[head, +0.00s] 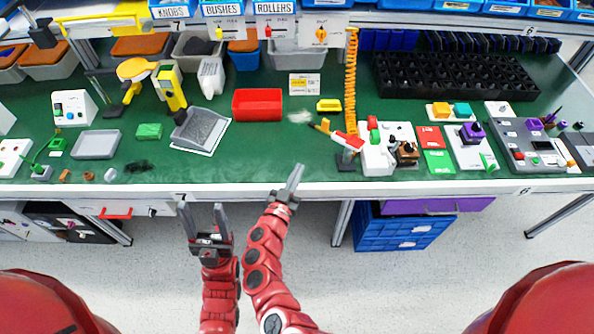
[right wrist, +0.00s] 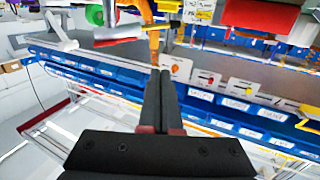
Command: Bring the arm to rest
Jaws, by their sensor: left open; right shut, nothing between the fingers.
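My left gripper (head: 203,213) is in front of the bench's front edge, over the floor in the head view, with its two fingers spread and nothing between them. My right gripper (head: 295,175) has its fingers together and empty; its tips overlap the front edge of the green bench (head: 250,170) in the head view. In the right wrist view its dark fingers (right wrist: 161,85) lie side by side, touching nothing visible. A white box with a brown and black knob (head: 405,151) stands on the bench to the right of the right gripper.
A red tray (head: 257,104), a grey sloped tray (head: 200,128) and a red-and-white lever piece (head: 347,141) stand on the bench. A panel with purple parts (head: 525,140) is at the right. Blue crates (head: 400,232) sit under the bench. Bare bench lies behind the right gripper.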

